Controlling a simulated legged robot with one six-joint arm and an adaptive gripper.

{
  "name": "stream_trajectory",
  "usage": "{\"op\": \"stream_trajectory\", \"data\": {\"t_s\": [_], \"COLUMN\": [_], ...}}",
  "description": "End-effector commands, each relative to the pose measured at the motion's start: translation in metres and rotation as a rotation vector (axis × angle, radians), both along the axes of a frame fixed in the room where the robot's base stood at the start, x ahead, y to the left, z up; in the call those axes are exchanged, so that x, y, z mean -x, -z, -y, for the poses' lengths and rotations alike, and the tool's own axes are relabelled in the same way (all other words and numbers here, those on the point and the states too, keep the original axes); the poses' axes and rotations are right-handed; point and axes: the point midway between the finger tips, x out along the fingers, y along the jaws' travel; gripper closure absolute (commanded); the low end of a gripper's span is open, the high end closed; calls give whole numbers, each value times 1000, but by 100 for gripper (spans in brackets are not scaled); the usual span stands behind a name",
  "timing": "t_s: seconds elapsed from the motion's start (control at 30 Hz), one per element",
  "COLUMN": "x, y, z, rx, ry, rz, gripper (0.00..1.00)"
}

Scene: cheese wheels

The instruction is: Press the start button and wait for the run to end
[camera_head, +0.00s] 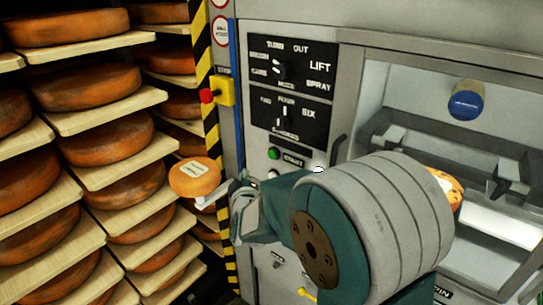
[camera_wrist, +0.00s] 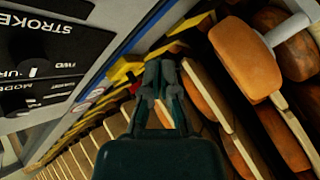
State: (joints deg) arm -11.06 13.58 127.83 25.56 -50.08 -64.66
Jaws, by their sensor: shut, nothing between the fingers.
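The green start button (camera_head: 274,153) is on the machine's front, beside its START label (camera_head: 292,160) and below the black dial panel (camera_head: 288,88). My gripper (camera_head: 240,207) is left of and below the button in the head view, apart from it and partly hidden by my own arm. In the wrist view my gripper (camera_wrist: 160,72) has its fingers together with nothing between them. It points along the shelves and the machine's edge. The start button is not seen in the wrist view, where the dial panel (camera_wrist: 45,55) shows at the left.
A red emergency stop on a yellow box (camera_head: 222,92) sits at the machine's left edge, by a striped post (camera_head: 203,50). A labelled cheese wheel (camera_head: 195,177) is close left of my gripper. Shelves of cheese wheels (camera_head: 105,137) fill the left. A blue-capped part (camera_head: 467,102) is inside the machine.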

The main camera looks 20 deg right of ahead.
Motion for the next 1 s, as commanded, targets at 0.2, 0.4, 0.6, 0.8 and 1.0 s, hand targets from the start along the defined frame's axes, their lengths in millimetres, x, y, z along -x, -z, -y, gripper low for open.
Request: {"op": "stream_trajectory", "data": {"t_s": [0.2, 0.4, 0.6, 0.8, 1.0], "x": [-12, -27, -41, -49, -51], "y": [0, 0, 1, 0, 0], "z": [18, 39, 57, 69, 71], "rx": [0, -1, -1, -1, -1], "ry": [4, 4, 2, 0, 0], "rz": [-1, 0, -2, 0, 0], "gripper": [100, 100, 100, 100, 100]}}
